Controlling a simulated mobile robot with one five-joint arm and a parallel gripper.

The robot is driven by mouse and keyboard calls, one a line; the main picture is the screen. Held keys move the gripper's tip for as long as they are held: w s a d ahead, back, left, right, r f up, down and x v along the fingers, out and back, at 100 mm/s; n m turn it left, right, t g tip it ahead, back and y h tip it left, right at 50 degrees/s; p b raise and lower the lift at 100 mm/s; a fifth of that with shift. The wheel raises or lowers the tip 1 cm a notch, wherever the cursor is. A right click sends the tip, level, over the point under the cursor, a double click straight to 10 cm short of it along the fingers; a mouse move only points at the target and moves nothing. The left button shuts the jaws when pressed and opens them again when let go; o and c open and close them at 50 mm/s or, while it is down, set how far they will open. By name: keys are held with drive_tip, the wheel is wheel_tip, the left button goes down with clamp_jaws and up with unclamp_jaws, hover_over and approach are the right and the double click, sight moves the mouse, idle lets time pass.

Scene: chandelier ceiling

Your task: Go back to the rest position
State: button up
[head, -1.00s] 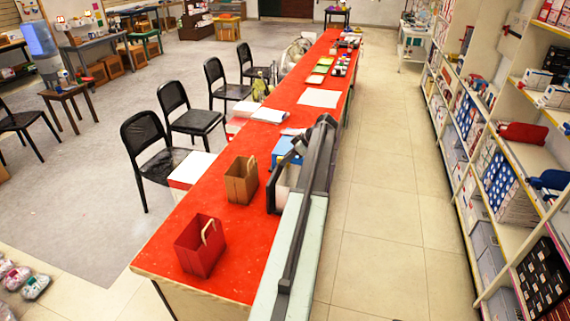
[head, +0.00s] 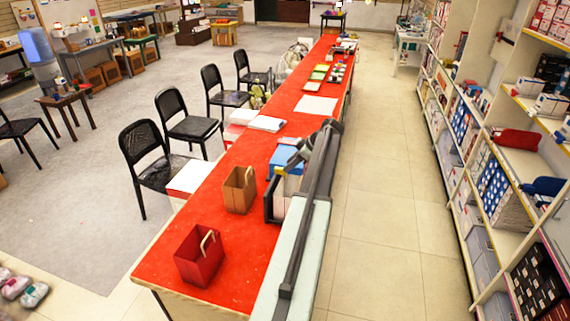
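My gripper does not show in the head view, so its pose and whether it is open or shut cannot be seen. No part that I can surely call my arm shows either. The task names no object to handle. The long red-topped counter (head: 215,220) runs from the near middle to the far back. A red paper bag (head: 199,257) and a brown paper bag (head: 239,190) stand upright on it, apart from each other.
Black chairs (head: 145,155) line the counter's left side. A pale raised ledge (head: 297,250) with a dark rail runs along its near right edge. Stocked shelves (head: 500,170) fill the right side. The tiled aisle (head: 385,200) between counter and shelves is clear.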

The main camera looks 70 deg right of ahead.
drive_tip(key=p+v, duration=0.1)
drive_tip(key=v, duration=0.2)
drive_tip(key=shift+s+r, duration=0.1)
